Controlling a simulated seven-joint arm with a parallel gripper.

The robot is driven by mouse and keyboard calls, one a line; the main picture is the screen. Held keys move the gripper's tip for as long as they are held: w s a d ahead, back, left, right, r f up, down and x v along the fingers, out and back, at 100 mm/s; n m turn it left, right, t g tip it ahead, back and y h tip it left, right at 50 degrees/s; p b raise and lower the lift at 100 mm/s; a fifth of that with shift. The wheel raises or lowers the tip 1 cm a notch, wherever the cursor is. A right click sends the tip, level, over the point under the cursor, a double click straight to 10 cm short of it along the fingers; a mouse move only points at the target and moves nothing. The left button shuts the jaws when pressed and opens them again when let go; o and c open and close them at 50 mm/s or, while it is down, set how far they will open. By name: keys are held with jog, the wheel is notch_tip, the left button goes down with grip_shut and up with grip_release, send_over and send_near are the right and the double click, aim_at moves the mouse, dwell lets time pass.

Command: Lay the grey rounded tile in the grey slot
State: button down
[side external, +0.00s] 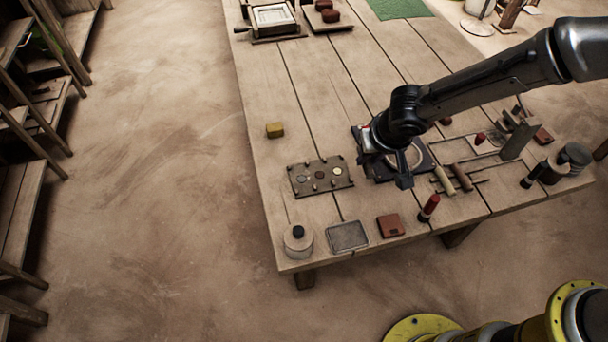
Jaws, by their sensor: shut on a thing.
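My gripper (398,170) is low over the right half of the table, above a dark square plate (426,172) with a pale ring on it. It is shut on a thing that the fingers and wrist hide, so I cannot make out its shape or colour. I cannot pick out the grey rounded tile for certain. A dark board (336,184) with several small round inlays and pegs lies to the left of my gripper. The inlays are too small to tell which slot is the grey one.
A yellow block (275,130) lies left. Along the front edge stand a lidded pot (298,243), grey tray (347,236), red-brown block (390,226) and red-topped tool (428,208). Wooden-handled tools (461,178) lie right. A framed press (272,17) stands at the back.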

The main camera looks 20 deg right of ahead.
jog(key=s+a+n, duration=0.1)
jog(key=s+a, duration=0.2)
jog(key=a, duration=0.1)
send_near(301, 178)
jog(key=shift+w+d+f, duration=0.45)
jog(key=shift+w+f, duration=0.35)
jog(key=shift+w, duration=0.05)
jog(key=shift+w+a+f, duration=0.25)
jog(key=shift+w+f, duration=0.1)
jog(key=shift+f, duration=1.65)
jog(key=shift+f, duration=0.15)
jog(key=c, duration=0.7)
grip_release()
jog(key=shift+c, duration=0.2)
